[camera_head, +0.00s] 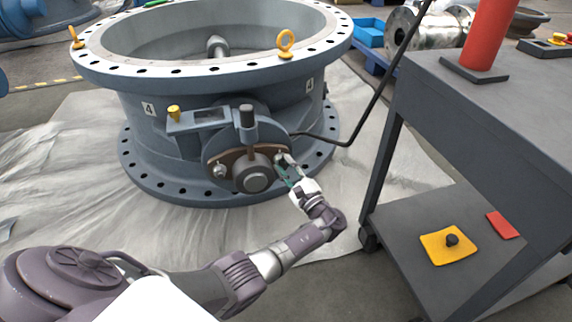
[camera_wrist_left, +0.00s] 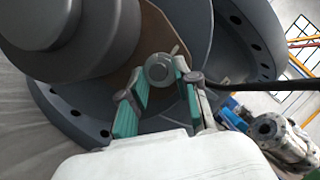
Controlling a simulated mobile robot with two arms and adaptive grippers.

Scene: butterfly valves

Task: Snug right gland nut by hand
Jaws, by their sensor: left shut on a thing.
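A large grey-blue butterfly valve (camera_head: 150,115) stands on a pale sheet. Its gland flange (camera_head: 229,157) is a brown plate around the round shaft end (camera_head: 256,178). A left gland nut (camera_head: 219,171) shows at the plate's left side. The right gland nut (camera_wrist_left: 159,70) shows in the left wrist view between my fingertips; in the head view my gripper largely hides it. My left gripper (camera_head: 288,172) reaches the plate's right side, its teal-padded fingers (camera_wrist_left: 158,98) closed around the nut from both sides. My right gripper is in neither view.
A grey two-level cart (camera_head: 424,205) stands at the right with a red cylinder (camera_head: 490,35) on top. A yellow pad (camera_head: 447,245) and a red pad (camera_head: 503,225) lie on its lower shelf. A black cable (camera_head: 372,105) runs from the valve up past the cart. The sheet (camera_head: 60,190) left of the valve is clear.

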